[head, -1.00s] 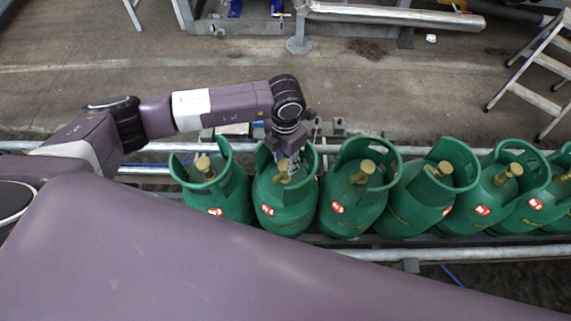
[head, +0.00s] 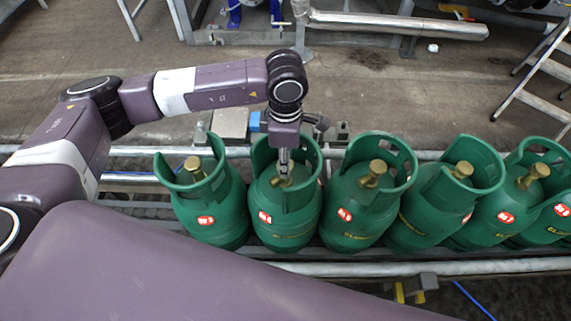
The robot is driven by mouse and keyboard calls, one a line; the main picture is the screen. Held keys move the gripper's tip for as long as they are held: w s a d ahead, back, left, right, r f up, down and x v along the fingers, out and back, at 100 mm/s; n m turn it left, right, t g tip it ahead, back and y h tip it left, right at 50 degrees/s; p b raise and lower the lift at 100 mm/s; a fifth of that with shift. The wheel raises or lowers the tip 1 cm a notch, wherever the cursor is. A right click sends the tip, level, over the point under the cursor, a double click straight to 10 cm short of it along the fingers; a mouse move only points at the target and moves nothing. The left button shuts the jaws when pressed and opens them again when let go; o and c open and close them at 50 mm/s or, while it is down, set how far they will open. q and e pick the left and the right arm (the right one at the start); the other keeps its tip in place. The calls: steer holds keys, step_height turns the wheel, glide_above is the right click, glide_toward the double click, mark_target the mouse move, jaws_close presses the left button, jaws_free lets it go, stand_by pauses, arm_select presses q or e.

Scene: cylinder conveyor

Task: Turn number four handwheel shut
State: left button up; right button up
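Several green gas cylinders with brass valves stand in a row on the conveyor (head: 420,267). The second from the left looks to be the number four cylinder (head: 285,222); its small red-and-white label is hard to read. Its brass handwheel (head: 281,182) sits inside the green collar, partly hidden by my gripper. My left gripper (head: 283,172) points down into this collar, its fingertips at the handwheel. The fingers are seen nearly edge-on, so whether they are open or closed on it does not show. My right gripper is out of view.
A cylinder (head: 210,200) stands close on the left and another (head: 360,205) close on the right. Conveyor rails run along both sides of the row. A step ladder (head: 535,85) stands at the upper right. Open floor lies behind the conveyor.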

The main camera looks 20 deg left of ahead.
arm_select(q)
steer(key=shift+m+b, duration=0.3)
steer(key=shift+m, duration=0.1)
steer(key=shift+r, duration=0.1)
steer(key=o, duration=1.2)
steer(key=shift+c, duration=0.2)
step_height(320, 180, up, 12)
